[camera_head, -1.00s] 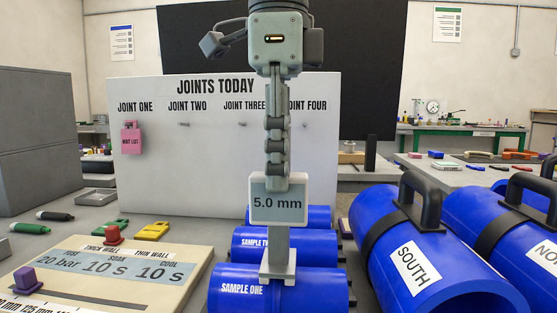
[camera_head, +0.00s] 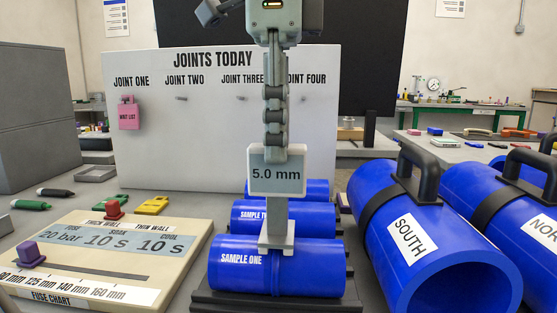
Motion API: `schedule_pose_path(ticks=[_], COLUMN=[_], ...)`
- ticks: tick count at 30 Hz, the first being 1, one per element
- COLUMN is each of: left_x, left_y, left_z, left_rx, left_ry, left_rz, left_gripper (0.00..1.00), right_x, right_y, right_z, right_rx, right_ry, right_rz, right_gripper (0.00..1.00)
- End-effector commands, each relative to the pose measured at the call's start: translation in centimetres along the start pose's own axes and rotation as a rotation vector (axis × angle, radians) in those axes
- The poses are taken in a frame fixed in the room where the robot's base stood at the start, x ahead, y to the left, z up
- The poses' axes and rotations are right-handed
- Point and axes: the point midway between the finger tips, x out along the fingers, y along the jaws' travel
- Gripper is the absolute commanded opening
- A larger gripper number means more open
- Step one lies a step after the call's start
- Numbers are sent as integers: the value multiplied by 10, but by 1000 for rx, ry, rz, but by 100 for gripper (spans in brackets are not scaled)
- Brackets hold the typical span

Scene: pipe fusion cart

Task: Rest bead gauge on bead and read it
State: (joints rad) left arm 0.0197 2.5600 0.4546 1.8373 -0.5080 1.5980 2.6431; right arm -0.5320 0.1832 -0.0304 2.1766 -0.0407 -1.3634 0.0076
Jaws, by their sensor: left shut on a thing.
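The bead gauge (camera_head: 277,215) is a grey upright tool with a forked foot and a display reading 5.0 mm. My left gripper (camera_head: 276,150) is above the gauge, pointing down, shut on the gauge's top behind the display. The pipe marked SAMPLE TWO (camera_head: 300,219) lies behind, partly hidden by the gauge, with another blue pipe (camera_head: 315,189) farther back. My right gripper is not in view.
The fuse chart board (camera_head: 60,292) with a red and a purple marker lies at left. Large blue pipes marked SOUTH (camera_head: 375,215) and NORTH (camera_head: 480,190) with black handles stand close at right. The JOINTS TODAY board (camera_head: 215,150) rises behind, with a pink tag (camera_head: 128,115).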

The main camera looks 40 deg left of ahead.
Motion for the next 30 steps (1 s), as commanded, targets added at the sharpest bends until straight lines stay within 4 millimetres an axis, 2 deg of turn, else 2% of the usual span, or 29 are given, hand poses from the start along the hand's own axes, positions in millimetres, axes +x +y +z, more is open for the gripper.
schedule_pose_path(ticks=[23, 30], left_x=[4, -5], left_y=[1, 1], left_z=[1, 1], left_rx=[1, 1], left_ry=[-6, -6], left_rz=[7, 7], left_gripper=[0, 0], right_x=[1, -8], right_y=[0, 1], right_z=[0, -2], right_rx=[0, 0], right_ry=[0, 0], right_rz=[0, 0], right_gripper=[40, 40])
